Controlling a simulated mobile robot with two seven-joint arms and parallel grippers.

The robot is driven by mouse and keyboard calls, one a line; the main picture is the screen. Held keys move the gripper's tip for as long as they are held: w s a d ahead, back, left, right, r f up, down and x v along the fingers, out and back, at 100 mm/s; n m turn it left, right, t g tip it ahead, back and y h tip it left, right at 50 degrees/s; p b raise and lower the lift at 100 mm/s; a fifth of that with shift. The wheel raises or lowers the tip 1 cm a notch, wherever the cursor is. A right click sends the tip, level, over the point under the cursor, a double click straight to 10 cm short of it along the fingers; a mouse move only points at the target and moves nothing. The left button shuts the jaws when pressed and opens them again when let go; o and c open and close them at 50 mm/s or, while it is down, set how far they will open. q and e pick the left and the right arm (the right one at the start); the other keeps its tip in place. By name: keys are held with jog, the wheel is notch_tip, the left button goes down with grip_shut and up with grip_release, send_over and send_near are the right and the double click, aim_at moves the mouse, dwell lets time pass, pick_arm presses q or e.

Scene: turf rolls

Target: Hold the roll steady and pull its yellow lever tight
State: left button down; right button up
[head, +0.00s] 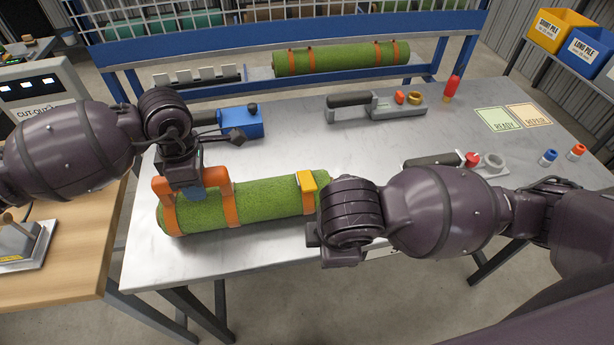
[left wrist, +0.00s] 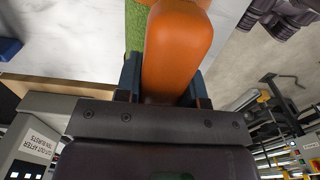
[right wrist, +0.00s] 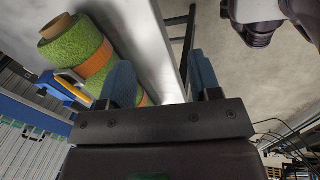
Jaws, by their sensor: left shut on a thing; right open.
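The green turf roll (head: 262,201) lies across the front of the metal table, with orange straps around it. An orange handle (head: 221,176) stands up at its left part. My left gripper (head: 195,190) is shut on this handle, and the left wrist view shows the orange handle (left wrist: 175,50) between its fingers. The yellow lever (head: 307,181) sits on top near the roll's right end. My right gripper (right wrist: 162,80) is open and empty beside that end. The right wrist view shows the roll (right wrist: 72,40) with its cardboard core and the yellow lever (right wrist: 75,91), partly hidden by a finger.
A blue tool (head: 240,122) stands behind the roll. Another strapped roll (head: 340,57) rests on the rear rack. READY and REPAIR cards (head: 497,119) lie at the right.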

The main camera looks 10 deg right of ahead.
notch_tip(320, 180, down, 6)
jog(key=s+n+t, duration=0.1)
jog(key=t, duration=0.1)
jog(key=n+t, duration=1.3)
jog(key=n, duration=0.6)
send_near(309, 183)
jog(key=w, duration=1.1)
jog(key=shift+a+f, duration=0.15)
grip_shut()
